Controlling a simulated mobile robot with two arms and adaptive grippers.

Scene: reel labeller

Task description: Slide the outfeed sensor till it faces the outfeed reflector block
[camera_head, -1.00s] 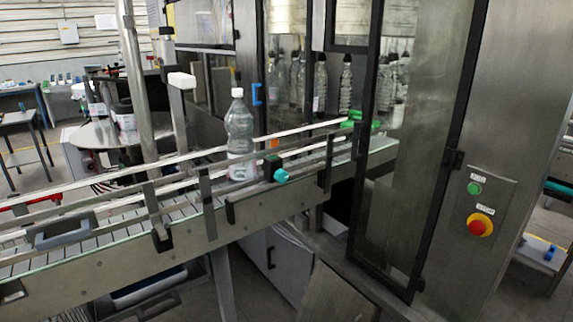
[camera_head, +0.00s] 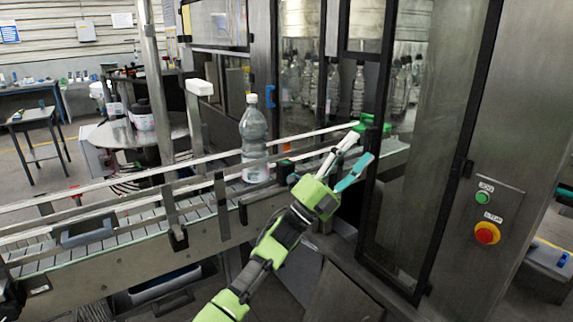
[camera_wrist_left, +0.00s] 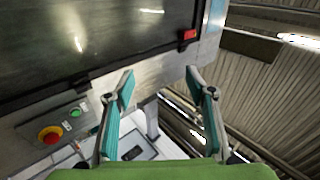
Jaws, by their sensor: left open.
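My left gripper (camera_head: 358,150) is open and empty, in front of the conveyor's outer rail near the glass door. In the left wrist view its two teal-padded fingers (camera_wrist_left: 161,88) are spread apart with nothing between them. A small dark box (camera_head: 285,170), apparently the outfeed sensor, is at the near rail just right of the bottle. I cannot clearly identify the reflector block. A green part (camera_head: 372,124) is at the rail's far end by the door.
A clear bottle (camera_head: 254,140) stands on the conveyor (camera_head: 115,248). A white-topped post (camera_head: 200,88) stands behind the rails. The glass door (camera_head: 430,130) and the cabinet with a red stop button (camera_head: 487,233) are on the right. The wrist view also shows this button (camera_wrist_left: 49,134).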

